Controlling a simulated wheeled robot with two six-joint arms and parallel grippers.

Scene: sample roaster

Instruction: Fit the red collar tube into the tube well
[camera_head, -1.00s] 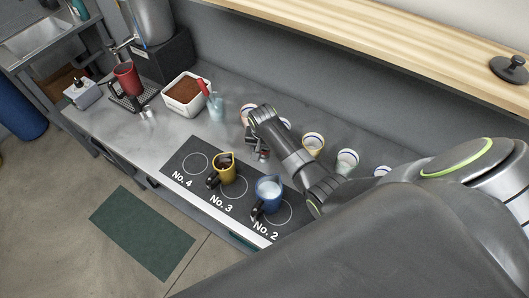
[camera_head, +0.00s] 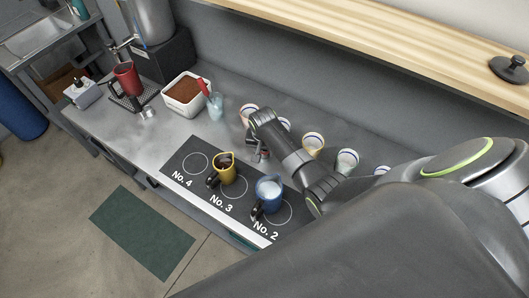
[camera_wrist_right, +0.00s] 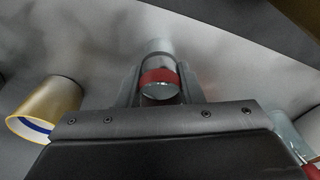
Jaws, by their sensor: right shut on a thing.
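The red collar tube (camera_wrist_right: 160,82) is a short clear tube with a red band near its end. In the right wrist view it sits between the fingers of my right gripper (camera_wrist_right: 158,88), which is shut on it. In the head view my right gripper (camera_head: 258,150) hangs over the counter, between the yellow pitcher and the row of cups, and a bit of red shows at its tip. The far end of the tube is hard to make out against the grey surface. I cannot pick out the tube well in either view. My left gripper is not in view.
A yellow pitcher (camera_head: 228,175) and a blue pitcher (camera_head: 269,195) stand on the dark numbered mat (camera_head: 190,182). Several cups, one white (camera_head: 347,161), line the back. A white box (camera_head: 171,97) of brown grounds and a red mug (camera_head: 127,78) stand left.

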